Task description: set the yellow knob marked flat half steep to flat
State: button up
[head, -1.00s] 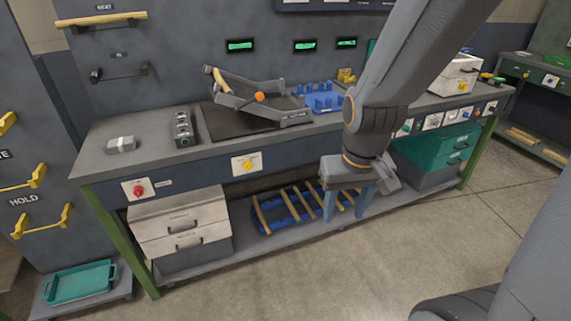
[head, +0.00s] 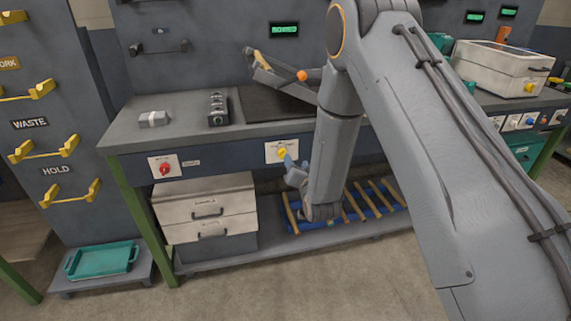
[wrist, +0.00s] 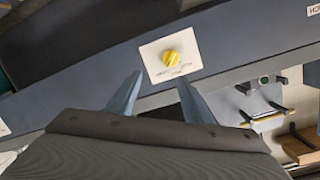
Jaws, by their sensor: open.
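The yellow knob (head: 282,153) sits on a white plate (head: 273,157) on the front panel of the workbench. In the wrist view the yellow knob (wrist: 171,58) is on its tilted white plate (wrist: 187,45), with small lettering too blurred to read, so its setting cannot be told. My gripper (wrist: 157,92) is open and empty. Its two blue-grey fingers point toward the plate, with the knob ahead of and between them, apart from both. In the head view my gripper (head: 292,165) is just in front of the knob, partly hidden by my wrist.
A red knob (head: 165,169) is on the same panel to the left. Below are a two-drawer cabinet (head: 208,207) and a blue rack (head: 385,208) with wooden sticks. The bench top (head: 180,118) holds a small grey block (head: 154,119) and a switch box (head: 218,108).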

aim_at(283, 154)
jog(key=w+a+f+t+y, duration=0.1)
jog(key=w+a+f, duration=0.1)
jog(key=w+a, duration=0.2)
jog(key=w, duration=0.3)
jog(key=shift+w+a+f+t, duration=0.15)
jog(key=shift+w+a+t, duration=0.15)
jog(key=shift+t, duration=0.1)
jog(key=c, duration=1.1)
jog(key=shift+o, duration=0.2)
